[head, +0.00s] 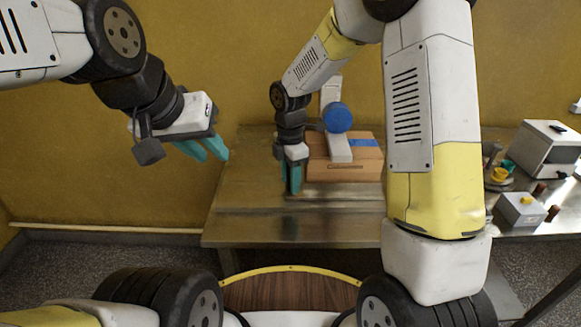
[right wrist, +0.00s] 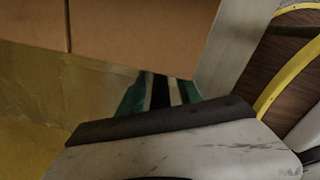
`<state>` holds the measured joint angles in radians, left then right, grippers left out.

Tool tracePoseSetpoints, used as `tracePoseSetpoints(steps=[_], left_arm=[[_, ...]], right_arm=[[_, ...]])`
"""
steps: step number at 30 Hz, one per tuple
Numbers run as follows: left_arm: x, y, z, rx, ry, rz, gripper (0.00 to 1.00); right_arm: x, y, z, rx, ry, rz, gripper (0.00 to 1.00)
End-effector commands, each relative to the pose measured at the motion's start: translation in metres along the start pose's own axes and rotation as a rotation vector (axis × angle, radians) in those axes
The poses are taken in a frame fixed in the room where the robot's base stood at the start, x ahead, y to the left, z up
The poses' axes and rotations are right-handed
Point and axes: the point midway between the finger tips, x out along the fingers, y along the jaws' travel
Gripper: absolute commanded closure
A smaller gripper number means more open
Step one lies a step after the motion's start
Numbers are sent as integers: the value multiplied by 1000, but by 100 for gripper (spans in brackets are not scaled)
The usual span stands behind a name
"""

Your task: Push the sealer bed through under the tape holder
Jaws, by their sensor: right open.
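A brown cardboard box (head: 345,168) with blue tape on its top stands on the metal table. A grey strip, which looks like the sealer bed (head: 335,190), shows along its front foot. The white tape holder (head: 340,150) with a blue roll (head: 337,117) stands over the box. My right gripper (head: 291,180) is open, pointing down close beside the box's left end; contact cannot be told. In the right wrist view its teal fingers (right wrist: 160,92) show beside the box (right wrist: 140,35). My left gripper (head: 207,150) is open and empty in the air, left of the table.
The metal table (head: 290,228) is bare in front of the box. My right arm hides the area right of the box. A side table at right holds a white machine (head: 548,150), a grey box (head: 521,209) and small coloured parts. A yellow wall stands behind.

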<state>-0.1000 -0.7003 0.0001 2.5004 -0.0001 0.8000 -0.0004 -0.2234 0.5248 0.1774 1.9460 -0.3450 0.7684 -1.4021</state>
Motion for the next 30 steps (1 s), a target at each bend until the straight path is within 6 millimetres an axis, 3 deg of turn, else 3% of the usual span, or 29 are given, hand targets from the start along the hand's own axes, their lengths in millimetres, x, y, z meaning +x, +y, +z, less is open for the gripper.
tracePoseSetpoints(steps=[9,16,30], left_arm=[[0,0,0,0,0,0,71],[0,0,0,0,0,0,71],[0,0,0,-1,0,0,71]], right_arm=[[4,0,0,1,0,0,58],[4,0,0,1,0,0,100],[4,0,0,2,0,0,100]])
